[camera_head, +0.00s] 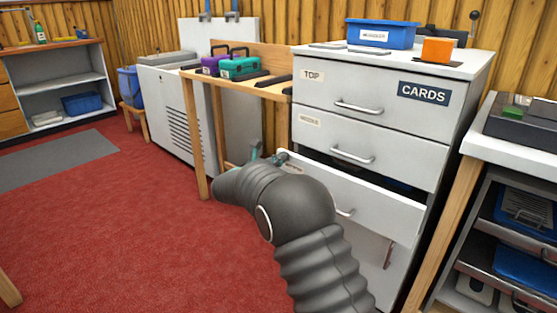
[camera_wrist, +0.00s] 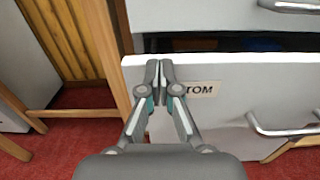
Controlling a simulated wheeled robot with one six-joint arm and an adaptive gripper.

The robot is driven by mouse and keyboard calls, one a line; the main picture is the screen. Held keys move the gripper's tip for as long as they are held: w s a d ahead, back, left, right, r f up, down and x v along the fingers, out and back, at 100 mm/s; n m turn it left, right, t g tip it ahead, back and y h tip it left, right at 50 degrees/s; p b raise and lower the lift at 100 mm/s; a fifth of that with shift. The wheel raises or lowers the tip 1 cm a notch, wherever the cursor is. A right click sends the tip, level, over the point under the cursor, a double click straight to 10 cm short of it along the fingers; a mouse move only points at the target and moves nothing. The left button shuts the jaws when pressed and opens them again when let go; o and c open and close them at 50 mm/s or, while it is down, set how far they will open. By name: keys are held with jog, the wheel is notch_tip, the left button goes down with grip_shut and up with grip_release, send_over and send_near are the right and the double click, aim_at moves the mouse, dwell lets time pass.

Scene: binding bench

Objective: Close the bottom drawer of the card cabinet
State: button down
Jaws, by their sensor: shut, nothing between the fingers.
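The white card cabinet (camera_head: 388,101) stands right of centre in the head view, with a blue CARDS sign. Its bottom drawer (camera_head: 370,205) is pulled out, with a dark gap above its front panel. In the wrist view the drawer front (camera_wrist: 220,75) carries a label ending in "TOM" and a metal handle (camera_wrist: 285,127). The top and middle drawers look shut. My gripper (camera_head: 268,154) is at the drawer's left end. In the wrist view my gripper (camera_wrist: 160,70) is shut and empty, its fingertips over the upper left of the panel, hiding part of the label. Whether they touch it, I cannot tell.
A wooden table (camera_head: 245,84) with purple and green boxes stands left of the cabinet, its leg close by my gripper. A shelf unit (camera_head: 525,150) stands close on the right. A blue bin (camera_head: 382,33) sits on the cabinet.

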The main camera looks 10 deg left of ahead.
jog(key=x, duration=0.3)
jog(key=shift+w+d, duration=0.2)
jog(key=shift+a, duration=0.1)
jog(key=shift+s, duration=0.1)
